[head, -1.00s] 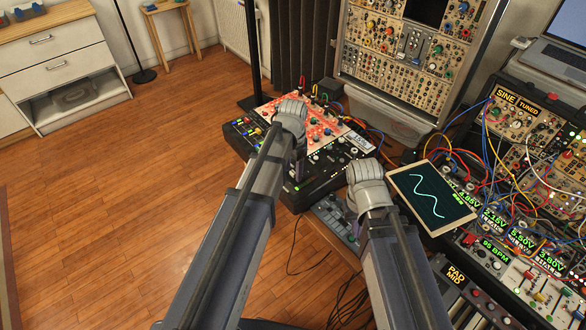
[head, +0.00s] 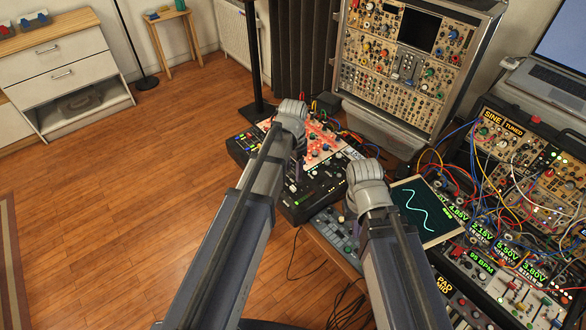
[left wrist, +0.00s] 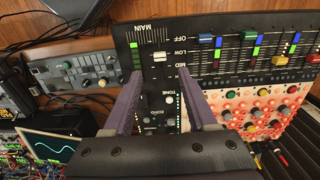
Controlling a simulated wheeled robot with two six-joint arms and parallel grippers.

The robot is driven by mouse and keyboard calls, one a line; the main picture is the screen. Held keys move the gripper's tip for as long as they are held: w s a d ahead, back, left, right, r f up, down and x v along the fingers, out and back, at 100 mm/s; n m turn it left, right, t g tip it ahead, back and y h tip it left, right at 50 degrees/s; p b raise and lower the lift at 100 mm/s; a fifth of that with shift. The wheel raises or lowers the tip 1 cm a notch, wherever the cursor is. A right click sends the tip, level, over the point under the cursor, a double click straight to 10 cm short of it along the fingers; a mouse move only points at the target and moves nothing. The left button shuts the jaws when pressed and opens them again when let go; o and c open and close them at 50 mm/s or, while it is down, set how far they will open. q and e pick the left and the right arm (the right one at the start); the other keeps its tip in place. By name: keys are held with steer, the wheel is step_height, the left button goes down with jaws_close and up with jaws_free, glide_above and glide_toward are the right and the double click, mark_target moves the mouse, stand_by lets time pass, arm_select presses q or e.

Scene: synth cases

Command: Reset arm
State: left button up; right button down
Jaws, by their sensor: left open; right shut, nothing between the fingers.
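My left gripper (head: 298,168) hangs over the black mixer with the red-lit panel (head: 318,145), its fingers mostly hidden by my wrist in the head view. In the left wrist view the two purple fingers (left wrist: 160,100) stand apart with nothing between them, above the mixer's faders and knobs (left wrist: 160,62). My right gripper (head: 350,222) is largely hidden behind its own wrist. It is shut and empty, near the small grey knob unit (head: 338,238) and left of the tablet with a wave trace (head: 425,212).
A modular rack (head: 405,70) stands at the back, beside a black pole (head: 257,60). Patch-cabled synth cases (head: 510,200) and a laptop (head: 560,85) fill the right. Wooden floor (head: 130,200) lies open on the left; white drawers (head: 60,60) stand beyond it.

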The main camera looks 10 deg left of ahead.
stand_by(0.3)
arm_select(q)
steer(key=s+d+n, duration=0.2)
steer(key=s+d, duration=0.2)
steer(key=s, duration=0.4)
steer(key=s+d+n+y, duration=0.1)
steer(key=s+d, duration=0.4)
steer(key=s, duration=0.3)
steer(key=shift+s+d+n, duration=0.2)
steer(key=shift+s+n, duration=0.15)
steer(key=shift+n, duration=0.05)
